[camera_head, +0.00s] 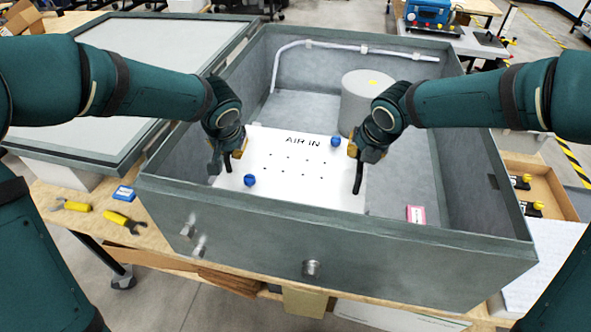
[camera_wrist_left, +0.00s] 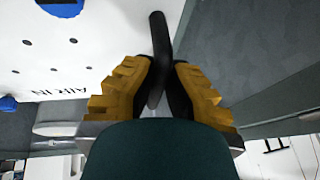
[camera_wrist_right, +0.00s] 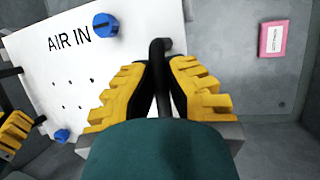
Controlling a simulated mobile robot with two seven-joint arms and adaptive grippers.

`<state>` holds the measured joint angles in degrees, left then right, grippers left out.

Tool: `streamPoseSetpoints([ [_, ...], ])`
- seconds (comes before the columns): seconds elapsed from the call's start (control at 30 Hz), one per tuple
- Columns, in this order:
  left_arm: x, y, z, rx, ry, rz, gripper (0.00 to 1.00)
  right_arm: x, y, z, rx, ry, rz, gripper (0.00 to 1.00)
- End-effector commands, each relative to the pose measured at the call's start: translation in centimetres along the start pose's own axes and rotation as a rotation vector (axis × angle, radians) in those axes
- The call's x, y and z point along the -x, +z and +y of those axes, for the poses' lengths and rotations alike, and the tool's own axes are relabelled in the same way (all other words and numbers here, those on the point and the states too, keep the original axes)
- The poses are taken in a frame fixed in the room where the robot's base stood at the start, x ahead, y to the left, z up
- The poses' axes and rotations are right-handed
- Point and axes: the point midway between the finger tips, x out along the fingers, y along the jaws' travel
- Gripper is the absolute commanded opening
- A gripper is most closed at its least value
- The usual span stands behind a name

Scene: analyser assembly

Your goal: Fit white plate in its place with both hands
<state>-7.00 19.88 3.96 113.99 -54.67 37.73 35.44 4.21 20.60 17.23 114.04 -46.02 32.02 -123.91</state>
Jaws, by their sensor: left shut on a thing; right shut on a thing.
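The white plate (camera_head: 290,180) is marked "AIR IN" and has small holes and two blue knobs, one (camera_head: 249,180) near left and one (camera_head: 335,141) far right. It is inside the grey open box (camera_head: 330,235); I cannot tell if it touches the floor. My left gripper (camera_head: 227,165) is shut on the black handle at the plate's left edge, also seen in the left wrist view (camera_wrist_left: 157,60). My right gripper (camera_head: 358,165) is shut on the black handle at the right edge, also seen in the right wrist view (camera_wrist_right: 158,75). The plate's underside is hidden.
A grey cylinder (camera_head: 362,98) stands behind the plate, and a white pipe (camera_head: 350,48) runs along the back wall. A pink-edged label (camera_head: 416,214) lies to the right. The box's lid (camera_head: 80,125) is at left. Yellow-handled tools (camera_head: 122,222) lie on the table outside.

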Motion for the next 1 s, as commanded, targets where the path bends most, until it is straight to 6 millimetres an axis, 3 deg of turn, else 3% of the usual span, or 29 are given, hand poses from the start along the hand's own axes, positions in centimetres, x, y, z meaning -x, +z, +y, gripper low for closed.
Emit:
streamPoseSetpoints([
  [0.07, -0.4, 0.1, 0.1, 0.0, 0.0, 0.002, 0.0, -0.4, -0.1, -0.1, 0.0, 0.001, -0.002, 0.0],
  [0.1, -0.5, 0.2, 0.1, 0.0, 0.0, 0.0, 0.16, -0.5, -0.2, -0.1, 0.0, 0.0, 0.0, 0.16],
  [0.17, -0.4, 0.2, 0.1, 0.0, 0.0, 0.0, 0.34, -0.4, -0.1, -0.1, 0.0, 0.0, 0.0, 0.34],
  [0.57, 0.2, 0.1, 0.1, 0.001, -0.001, 0.002, 0.34, -0.3, -0.1, -0.1, 0.0, 0.0, 0.0, 0.34],
  [0.67, 1.4, 0.1, 0.1, 0.001, -0.001, 0.004, 0.34, -0.4, -0.1, -0.1, 0.0, 0.0, 0.0, 0.34],
  [1.0, 8.2, 0.1, 0.0, 0.001, -0.001, 0.005, 0.34, -0.4, -0.1, -0.1, 0.0, 0.0, 0.0, 0.34],
])
